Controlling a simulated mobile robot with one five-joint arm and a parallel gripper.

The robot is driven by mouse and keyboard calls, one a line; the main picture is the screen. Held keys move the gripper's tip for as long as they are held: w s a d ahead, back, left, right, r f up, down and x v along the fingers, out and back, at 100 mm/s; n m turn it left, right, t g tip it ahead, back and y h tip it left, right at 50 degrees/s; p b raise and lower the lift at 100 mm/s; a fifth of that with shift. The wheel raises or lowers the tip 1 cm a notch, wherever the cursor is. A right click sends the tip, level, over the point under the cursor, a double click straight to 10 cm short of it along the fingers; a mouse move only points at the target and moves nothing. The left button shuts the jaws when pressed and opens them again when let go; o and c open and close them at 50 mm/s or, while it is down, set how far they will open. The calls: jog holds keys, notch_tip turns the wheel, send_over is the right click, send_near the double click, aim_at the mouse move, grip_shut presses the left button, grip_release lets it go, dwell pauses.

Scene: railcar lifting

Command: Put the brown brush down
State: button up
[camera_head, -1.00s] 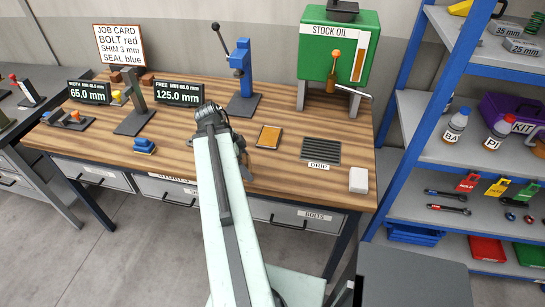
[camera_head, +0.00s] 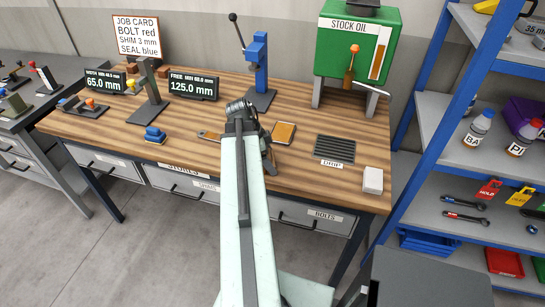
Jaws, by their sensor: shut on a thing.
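My arm reaches up over the workbench, and its own link hides most of my gripper (camera_head: 267,150). A dark part of the gripper shows to the right of the link, low over the bench top. The brown brush (camera_head: 210,135) shows only in part, as a short brown piece sticking out left of the link. The rest of it is hidden behind my arm. My gripper is shut on it. I cannot tell whether the brush touches the wood.
The workbench (camera_head: 205,152) has bare wood between the blue block (camera_head: 154,135) and my arm. An orange pad (camera_head: 284,132) lies just right of my gripper, then a dark drip grille (camera_head: 335,148) and a white block (camera_head: 373,180). A blue press (camera_head: 257,60) stands behind.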

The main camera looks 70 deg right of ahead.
jog(key=shift+s+d+r, duration=0.1)
jog(key=shift+s, duration=0.1)
jog(key=shift+f, duration=0.25)
jog(key=shift+a+f+b, duration=0.2)
jog(key=shift+b, duration=0.25)
jog(key=o, duration=1.2)
jog(key=shift+o, duration=0.2)
jog(key=shift+r+p, duration=0.6)
jog(key=shift+p, duration=0.1)
jog(key=p+v, duration=1)
jog(key=v, duration=0.1)
jog(key=shift+r+p, duration=0.35)
jog(key=shift+p, duration=0.05)
jog(key=shift+w+d, duration=0.1)
jog(key=shift+w, duration=0.1)
